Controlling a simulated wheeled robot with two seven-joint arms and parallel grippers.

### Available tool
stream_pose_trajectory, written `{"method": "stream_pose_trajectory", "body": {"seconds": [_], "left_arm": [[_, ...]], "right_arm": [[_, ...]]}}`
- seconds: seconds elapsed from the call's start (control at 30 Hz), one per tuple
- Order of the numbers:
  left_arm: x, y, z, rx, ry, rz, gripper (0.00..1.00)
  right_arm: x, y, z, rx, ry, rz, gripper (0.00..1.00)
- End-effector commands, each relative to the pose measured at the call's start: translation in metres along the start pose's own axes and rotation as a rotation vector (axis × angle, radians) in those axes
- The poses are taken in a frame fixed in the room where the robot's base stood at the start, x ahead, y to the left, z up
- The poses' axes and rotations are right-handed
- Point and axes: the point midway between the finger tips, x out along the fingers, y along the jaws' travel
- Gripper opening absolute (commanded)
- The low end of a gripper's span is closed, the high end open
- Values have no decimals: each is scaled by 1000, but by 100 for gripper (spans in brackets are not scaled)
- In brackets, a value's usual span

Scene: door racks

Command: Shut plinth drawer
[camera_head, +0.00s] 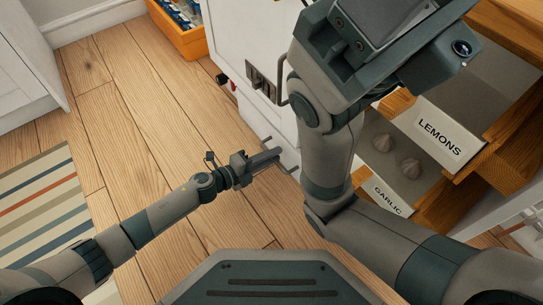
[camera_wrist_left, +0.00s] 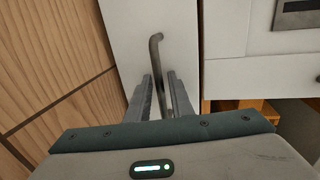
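The low white panel I take for the plinth drawer (camera_head: 289,158) shows near the floor at the cabinet's foot in the head view. In the left wrist view, this white panel (camera_wrist_left: 178,30) carries a grey bar handle (camera_wrist_left: 157,62). My left gripper (camera_head: 276,153) is at the handle, low over the floor. In the left wrist view its two fingers (camera_wrist_left: 164,90) are apart, with the bar between them; I cannot tell whether they touch it. How far the drawer stands out is unclear. My right arm crosses the head view in front of the cabinet; its fingertips do not show.
Higher on the white cabinet is a metal handle (camera_head: 264,83). Wooden racks at right hold a lemons label (camera_head: 439,134) and a garlic label (camera_head: 387,198). An orange crate (camera_head: 187,42) stands at the back. Wooden floor and a striped rug (camera_head: 45,200) lie left.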

Motion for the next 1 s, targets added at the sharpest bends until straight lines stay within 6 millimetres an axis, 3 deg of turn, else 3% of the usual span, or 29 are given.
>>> {"method": "stream_pose_trajectory", "body": {"seconds": [0.03, 0.07, 0.27, 0.63, 0.93, 1.0], "left_arm": [[0, 0, 0, 0, 0, 0, 6], [0, 0, 0, 0, 0, 0, 0], [0, 0, 0, 0, 0, 0, 0], [43, -9, 0, 0, -1, 0, 0], [46, -10, 1, 0, -3, 0, 0], [46, -10, 1, 0, -3, -1, 23]], "right_arm": [[0, 0, 0, 1, 0, 0, 62], [0, 0, 0, 1, 0, 0, 62], [0, -1, 0, 4, -1, -2, 62], [-1, 0, 2, 0, -11, -5, 62], [-2, -1, 2, 0, -12, -4, 62], [-2, 0, 2, 1, -10, -2, 62]]}}
